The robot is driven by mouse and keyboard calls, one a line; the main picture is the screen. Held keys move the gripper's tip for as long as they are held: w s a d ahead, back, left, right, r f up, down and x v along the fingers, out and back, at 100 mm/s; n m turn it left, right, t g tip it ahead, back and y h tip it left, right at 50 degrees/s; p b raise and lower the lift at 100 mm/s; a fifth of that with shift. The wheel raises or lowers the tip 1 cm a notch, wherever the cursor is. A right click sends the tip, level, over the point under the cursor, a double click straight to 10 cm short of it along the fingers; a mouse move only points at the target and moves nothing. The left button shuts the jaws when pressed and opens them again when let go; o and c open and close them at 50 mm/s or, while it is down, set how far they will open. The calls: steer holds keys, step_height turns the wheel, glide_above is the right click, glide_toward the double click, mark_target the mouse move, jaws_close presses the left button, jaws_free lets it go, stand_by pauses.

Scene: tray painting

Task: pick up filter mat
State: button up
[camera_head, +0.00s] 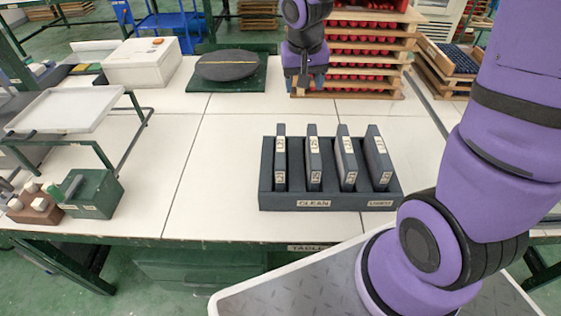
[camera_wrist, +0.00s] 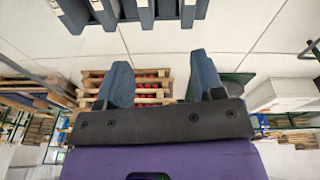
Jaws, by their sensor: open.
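Several dark grey filter mats stand upright in a dark rack (camera_head: 285,203) with a "CLEAN" label. They are the far-left mat (camera_head: 280,150), the second (camera_head: 313,150), the third (camera_head: 345,150) and the rightmost (camera_head: 377,150). Each has pale labels on its front edge. My gripper (camera_head: 306,82) hangs behind the rack, in front of the wooden trays, apart from the mats. In the wrist view my gripper (camera_wrist: 160,80) has its two blue-grey fingers wide apart with nothing between them. Parts of the mats (camera_wrist: 106,12) show along the top of the wrist view.
A stack of wooden trays with red items (camera_head: 348,92) stands behind my gripper. A round dark disc (camera_head: 227,65) lies on a green mat at the back. A white box (camera_head: 143,62), a white tray on a stand (camera_head: 68,108) and a green block (camera_head: 93,194) are left. The middle table is clear.

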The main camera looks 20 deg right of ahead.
steer(key=m+g+y, duration=0.1)
steer(key=g, duration=0.1)
glide_toward(281, 152)
steer(key=w+d+f, duration=0.1)
steer(key=w+f, duration=0.1)
steer(key=w, duration=0.1)
steer(key=shift+w+d+f, duration=0.15)
steer(key=shift+d+f, duration=0.2)
steer(key=shift+d, duration=0.05)
steer(key=shift+a+f, duration=0.2)
steer(key=shift+f, duration=5.3)
steer(key=c, duration=0.9)
